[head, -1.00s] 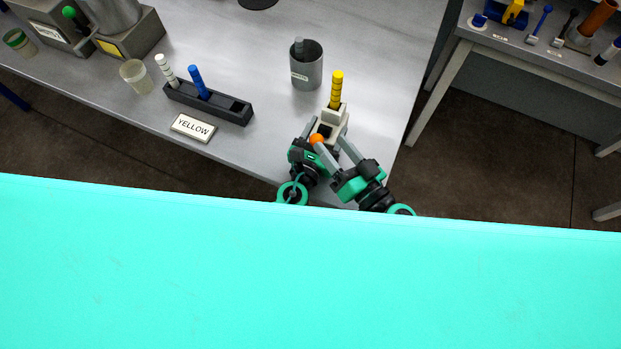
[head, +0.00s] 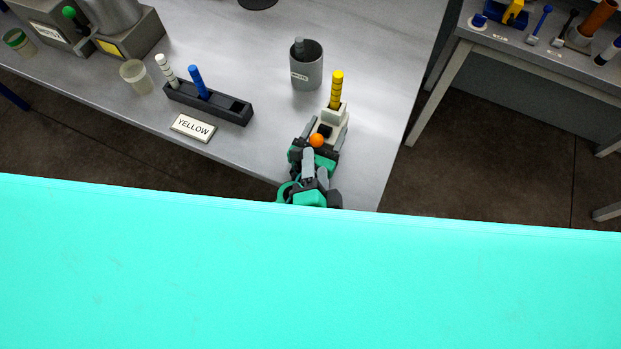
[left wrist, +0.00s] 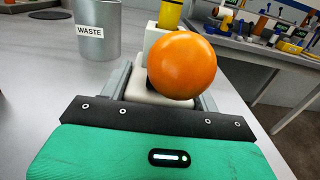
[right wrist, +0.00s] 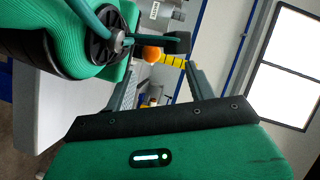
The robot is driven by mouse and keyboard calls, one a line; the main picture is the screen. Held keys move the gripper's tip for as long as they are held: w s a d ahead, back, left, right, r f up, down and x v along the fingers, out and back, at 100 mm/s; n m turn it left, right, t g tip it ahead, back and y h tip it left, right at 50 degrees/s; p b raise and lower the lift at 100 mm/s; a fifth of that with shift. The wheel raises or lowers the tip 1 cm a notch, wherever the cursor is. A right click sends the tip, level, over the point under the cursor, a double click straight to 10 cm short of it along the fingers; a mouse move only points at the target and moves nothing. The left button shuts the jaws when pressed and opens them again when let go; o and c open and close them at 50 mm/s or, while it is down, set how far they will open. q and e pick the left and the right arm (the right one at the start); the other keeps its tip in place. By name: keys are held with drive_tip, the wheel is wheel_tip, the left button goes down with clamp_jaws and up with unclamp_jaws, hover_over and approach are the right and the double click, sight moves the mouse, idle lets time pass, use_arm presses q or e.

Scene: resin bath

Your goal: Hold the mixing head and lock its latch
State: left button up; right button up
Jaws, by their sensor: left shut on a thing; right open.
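The mixing head is a pale grey-white body (head: 340,120) with a yellow ribbed stick (head: 337,88) upright at its far end and an orange ball (head: 317,140) at its near end. The ball is large in the left wrist view (left wrist: 182,65) and also shows in the right wrist view (right wrist: 151,54). My left gripper (head: 318,146) is shut on the pale body, one finger on each side, below the ball. My right gripper (head: 315,164) is open and empty, just in front of the left one, with the ball beyond its fingers. The latch's position is not clear.
A grey WASTE cup (head: 307,70) stands behind the mixing head. A dark rack (head: 225,112) with white and blue sticks and a YELLOW sign (head: 193,127) are to the left. Table is clear right of the head. A second table (head: 530,55) holds tools.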

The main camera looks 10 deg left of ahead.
drive_tip(key=shift+s+a+r+m+g+h, duration=0.1)
drive_tip(key=shift+s+a+m+g+h, duration=0.15)
drive_tip(key=shift+s+m+h, duration=0.4)
drive_tip(key=shift+s+a+r+m+g+h, duration=0.1)
drive_tip(key=shift+s+m+g+h, duration=0.15)
drive_tip(key=shift+s+m+h, duration=0.4)
drive_tip(key=shift+s, duration=0.15)
drive_tip(key=shift+c, duration=0.3)
